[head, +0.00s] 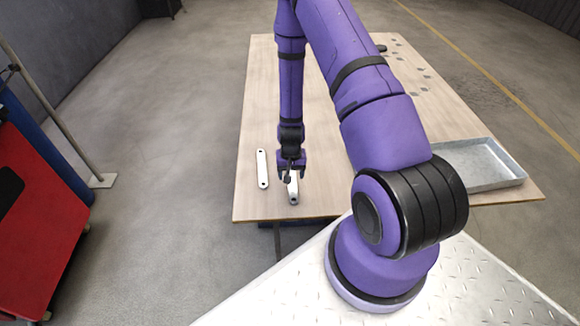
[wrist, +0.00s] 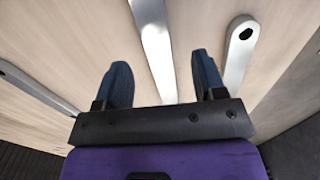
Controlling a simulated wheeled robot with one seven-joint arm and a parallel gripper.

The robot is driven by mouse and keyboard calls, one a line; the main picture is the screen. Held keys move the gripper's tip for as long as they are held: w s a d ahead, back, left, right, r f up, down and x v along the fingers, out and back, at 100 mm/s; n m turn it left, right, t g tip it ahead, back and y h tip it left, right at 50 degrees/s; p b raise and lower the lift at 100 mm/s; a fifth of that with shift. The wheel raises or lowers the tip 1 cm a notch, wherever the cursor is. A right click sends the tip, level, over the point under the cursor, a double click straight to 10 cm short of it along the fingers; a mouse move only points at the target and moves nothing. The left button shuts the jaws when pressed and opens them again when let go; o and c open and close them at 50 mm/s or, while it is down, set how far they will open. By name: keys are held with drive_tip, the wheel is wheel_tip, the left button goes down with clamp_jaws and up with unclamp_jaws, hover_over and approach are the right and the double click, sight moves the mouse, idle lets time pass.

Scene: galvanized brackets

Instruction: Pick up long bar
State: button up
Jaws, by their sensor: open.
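My gripper (head: 289,177) is open and points down low over the near left part of the table. A pale metal bar (head: 293,191) shows below it in the head view, its upper part hidden by the gripper. In the wrist view, my gripper's fingers (wrist: 160,68) stand apart, and a metal bar (wrist: 155,40) runs lengthwise through the gap between them. I cannot tell whether the fingers reach down beside it. Another flat bar with a hole at each end (head: 262,168) lies to the left. I cannot tell which bar is the longest.
The wrist view shows bars on both sides, one at right with a hole (wrist: 236,58) and one at left (wrist: 35,88). A shallow metal tray (head: 487,184) sits at the table's (head: 262,110) right. Small flat pieces (head: 415,70) lie at the far right.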

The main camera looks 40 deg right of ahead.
sight(292, 184)
drive_tip(key=shift+s+d+f, duration=0.1)
drive_tip(key=shift+f, duration=1.1)
drive_tip(key=shift+s+f, duration=0.1)
drive_tip(key=shift+f, duration=1.1)
clamp_jaws()
